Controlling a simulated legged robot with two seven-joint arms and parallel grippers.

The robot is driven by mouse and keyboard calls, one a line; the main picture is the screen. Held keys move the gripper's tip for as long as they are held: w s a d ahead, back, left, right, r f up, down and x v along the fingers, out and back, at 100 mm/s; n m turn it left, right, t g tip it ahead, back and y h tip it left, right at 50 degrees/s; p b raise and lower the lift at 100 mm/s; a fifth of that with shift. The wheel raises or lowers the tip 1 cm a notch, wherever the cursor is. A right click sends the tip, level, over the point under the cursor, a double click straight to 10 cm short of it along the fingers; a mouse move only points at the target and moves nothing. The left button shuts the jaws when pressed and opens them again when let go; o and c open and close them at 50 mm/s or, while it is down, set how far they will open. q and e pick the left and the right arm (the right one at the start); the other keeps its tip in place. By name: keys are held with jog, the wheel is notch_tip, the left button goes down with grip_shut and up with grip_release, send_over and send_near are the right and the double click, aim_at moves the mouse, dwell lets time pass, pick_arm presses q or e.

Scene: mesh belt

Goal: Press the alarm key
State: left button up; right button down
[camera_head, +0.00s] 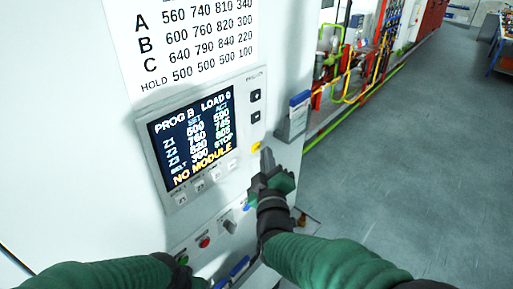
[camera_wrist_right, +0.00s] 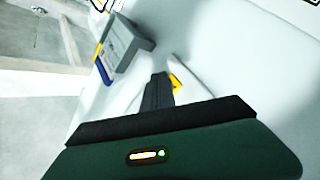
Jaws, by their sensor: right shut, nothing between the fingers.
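The control panel (camera_head: 246,99) is on the white machine front, with a lit screen (camera_head: 193,138) reading "NO MODULE" in orange. A small yellow key (camera_head: 256,147) is at the panel's lower right; I cannot read any label on it. It also shows in the right wrist view (camera_wrist_right: 176,83), partly hidden by my fingers. My right gripper (camera_head: 266,154) is shut and empty, its fingertips right beside the yellow key. I cannot tell whether they touch it. My left arm is at the bottom left; a green part of its gripper (camera_head: 196,284) shows, fingers out of sight.
Two dark keys (camera_head: 256,105) are above the yellow one, and several pale keys (camera_head: 200,187) are under the screen. A red button (camera_head: 204,242) and a knob (camera_head: 229,226) are lower down. A grey holder (camera_head: 294,118) juts out at the right. Open floor is beyond.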

jog(key=shift+a, duration=0.1)
jog(key=shift+w+a, duration=0.15)
jog(key=shift+a, duration=0.05)
jog(key=shift+w+a+r, duration=0.1)
jog(key=shift+w+a, duration=0.15)
jog(key=shift+a, duration=0.1)
dwell(0.6)
jog(key=shift+d, duration=0.1)
jog(key=shift+s+d, duration=0.5)
jog(key=shift+d, duration=0.05)
jog(key=s+d, duration=0.1)
jog(key=d, duration=0.1)
jog(key=s+d+b, duration=0.1)
jog(key=s+d, duration=0.1)
jog(key=shift+d, duration=0.1)
dwell(0.5)
